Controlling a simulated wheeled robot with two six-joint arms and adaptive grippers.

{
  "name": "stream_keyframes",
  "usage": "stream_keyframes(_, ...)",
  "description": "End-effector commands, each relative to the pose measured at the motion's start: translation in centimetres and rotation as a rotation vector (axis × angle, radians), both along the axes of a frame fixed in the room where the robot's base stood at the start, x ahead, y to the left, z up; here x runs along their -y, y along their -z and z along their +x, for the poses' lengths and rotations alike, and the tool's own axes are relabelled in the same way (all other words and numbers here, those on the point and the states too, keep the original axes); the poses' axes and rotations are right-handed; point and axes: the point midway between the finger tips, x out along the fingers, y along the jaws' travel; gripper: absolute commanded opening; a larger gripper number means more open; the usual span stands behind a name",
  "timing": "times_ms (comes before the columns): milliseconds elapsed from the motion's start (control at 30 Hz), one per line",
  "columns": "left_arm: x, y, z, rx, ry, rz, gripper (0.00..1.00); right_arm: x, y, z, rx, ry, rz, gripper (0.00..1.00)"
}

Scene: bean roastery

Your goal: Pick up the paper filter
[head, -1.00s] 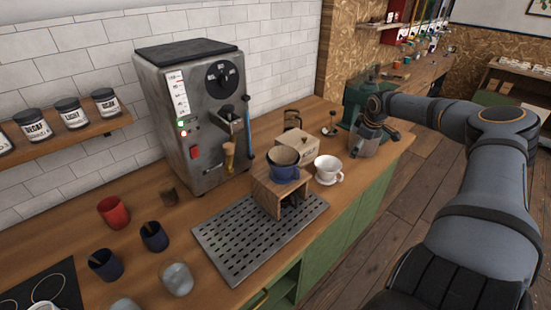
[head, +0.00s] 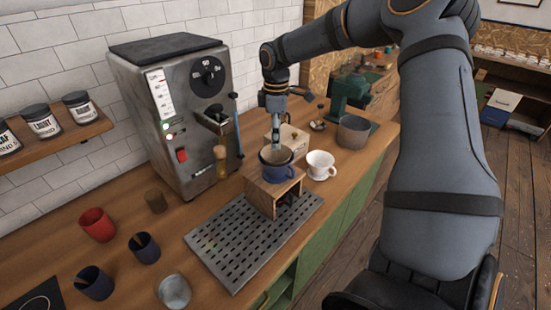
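A blue dripper or cup (head: 277,174) sits on a small wooden stand (head: 262,196). A tan lining shows inside its rim and may be the paper filter (head: 268,156), but it is small and partly hidden by my gripper. My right gripper (head: 275,147) points straight down over the blue vessel, its fingertips at or just inside the rim. The fingers look close together from here; I cannot tell whether they hold anything. My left gripper is not in view.
A white cup (head: 320,163) stands just right of the stand, and a beige box (head: 297,140) behind it. The metal machine (head: 178,115) is to the left. A slotted drip tray (head: 222,245) lies in front. A grey container (head: 353,131) stands at the right.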

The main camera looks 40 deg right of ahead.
Motion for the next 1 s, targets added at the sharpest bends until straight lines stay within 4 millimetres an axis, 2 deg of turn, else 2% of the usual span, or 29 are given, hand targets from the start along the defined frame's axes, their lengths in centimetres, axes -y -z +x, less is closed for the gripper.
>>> stream_keyframes(167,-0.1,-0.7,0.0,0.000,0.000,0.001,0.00,-0.1,0.7,-0.2,-0.004,-0.001,0.001,1.00)
stream_keyframes(300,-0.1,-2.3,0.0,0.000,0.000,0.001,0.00,-0.5,2.9,-0.5,-0.007,0.000,0.001,1.00)
stream_keyframes(433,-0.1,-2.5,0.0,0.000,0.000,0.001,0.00,-0.4,4.8,-0.3,-0.003,0.001,0.000,1.00)
stream_keyframes(667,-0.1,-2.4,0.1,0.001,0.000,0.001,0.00,-0.4,5.4,-0.3,0.001,0.001,-0.001,1.00)
stream_keyframes(733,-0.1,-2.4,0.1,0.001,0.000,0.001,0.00,-0.4,5.3,-0.3,0.001,0.001,-0.001,0.95)
stream_keyframes(900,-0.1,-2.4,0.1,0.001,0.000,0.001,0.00,-0.4,5.3,-0.3,0.001,0.001,-0.001,0.71)
stream_keyframes(1000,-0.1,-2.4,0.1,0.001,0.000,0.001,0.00,-0.4,5.3,-0.3,0.001,0.001,-0.001,0.69)
